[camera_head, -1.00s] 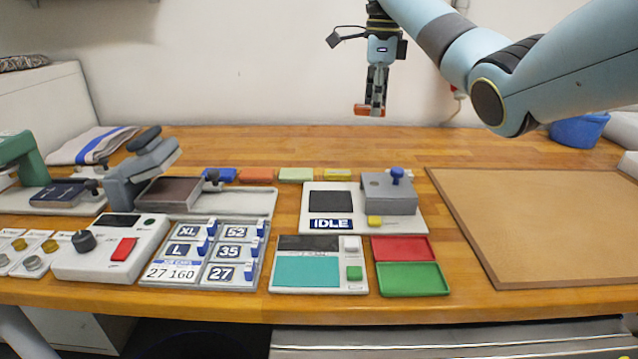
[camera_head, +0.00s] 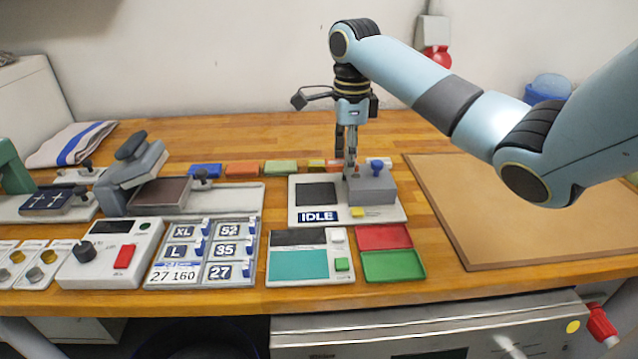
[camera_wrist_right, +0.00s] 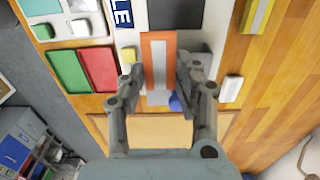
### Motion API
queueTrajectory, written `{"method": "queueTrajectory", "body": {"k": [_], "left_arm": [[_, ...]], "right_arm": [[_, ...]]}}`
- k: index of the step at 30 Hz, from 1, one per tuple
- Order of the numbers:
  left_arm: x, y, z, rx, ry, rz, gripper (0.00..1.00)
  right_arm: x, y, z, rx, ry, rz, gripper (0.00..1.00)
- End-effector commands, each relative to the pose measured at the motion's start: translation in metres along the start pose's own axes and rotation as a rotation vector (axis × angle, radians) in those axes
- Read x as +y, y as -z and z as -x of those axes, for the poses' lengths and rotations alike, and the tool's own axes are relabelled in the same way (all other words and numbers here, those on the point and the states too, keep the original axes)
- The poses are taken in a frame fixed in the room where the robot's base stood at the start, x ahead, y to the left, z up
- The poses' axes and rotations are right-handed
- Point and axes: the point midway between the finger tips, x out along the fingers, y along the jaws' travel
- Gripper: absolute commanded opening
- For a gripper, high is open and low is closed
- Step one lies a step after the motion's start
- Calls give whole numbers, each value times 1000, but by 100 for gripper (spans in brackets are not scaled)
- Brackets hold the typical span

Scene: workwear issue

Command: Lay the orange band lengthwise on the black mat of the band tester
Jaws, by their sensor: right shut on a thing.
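My right gripper (camera_head: 350,172) points down over the back of the band tester (camera_head: 298,214). It is shut on the orange band (camera_wrist_right: 158,62), which has a pale grey stripe along its middle and shows between the fingers (camera_wrist_right: 161,70) in the right wrist view. There the band's long side points toward the black mat (camera_wrist_right: 176,12). In the head view the black mat (camera_head: 318,194) lies bare, left of the grey block (camera_head: 372,187) with its blue knob. The tester's sign reads IDLE. The band's height above the tester is unclear. My left gripper is out of view.
Blue (camera_head: 205,170), orange (camera_head: 242,169) and green (camera_head: 280,167) pieces lie in a row behind the tester. Red (camera_head: 384,237) and green (camera_head: 393,265) trays sit in front. A brown board (camera_head: 530,215) lies at right. The wood behind the row is clear.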

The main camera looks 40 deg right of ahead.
Motion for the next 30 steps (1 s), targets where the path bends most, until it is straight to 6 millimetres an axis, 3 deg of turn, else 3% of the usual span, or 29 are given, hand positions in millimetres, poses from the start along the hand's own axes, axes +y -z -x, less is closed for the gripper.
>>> {"method": "queueTrajectory", "body": {"k": [3,9,19,30], "left_arm": [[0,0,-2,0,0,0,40],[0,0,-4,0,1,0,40],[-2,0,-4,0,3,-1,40],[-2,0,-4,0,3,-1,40]], "right_arm": [[-11,-27,-17,-3,-4,-1,14],[-22,-50,-32,1,0,0,14],[-23,-52,-71,4,-1,0,14],[-23,-51,-76,3,0,1,14]]}}
